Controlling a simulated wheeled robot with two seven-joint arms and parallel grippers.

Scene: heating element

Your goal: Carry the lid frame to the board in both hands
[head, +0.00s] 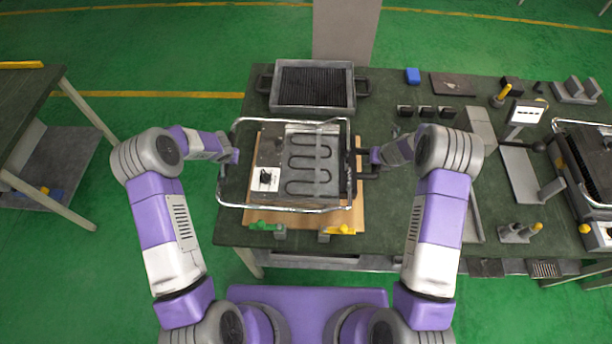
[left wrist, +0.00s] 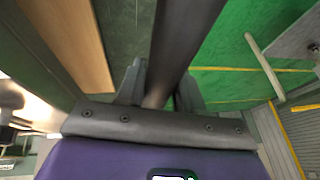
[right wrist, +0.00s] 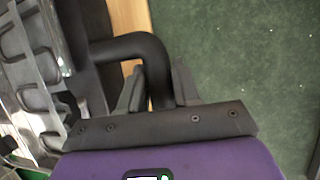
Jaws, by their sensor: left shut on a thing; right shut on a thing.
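The lid frame (head: 286,208) is a bright metal tube frame with dark side handles. In the head view it is over the wooden board (head: 359,205), around a grey plate with a dark looped heating coil (head: 310,165). My left gripper (head: 232,157) is shut on the dark left handle, which crosses the left wrist view (left wrist: 185,45). My right gripper (head: 374,157) is shut on the bent black right handle, clear in the right wrist view (right wrist: 130,47). I cannot tell whether the frame touches the board.
A black grill pan (head: 313,88) stands behind the frame. Green (head: 262,226) and yellow (head: 342,229) clamp-like pieces sit at the board's front edge. Blocks, a blue piece (head: 412,76) and stands occupy the table's right side. A second table (head: 30,85) is at far left.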

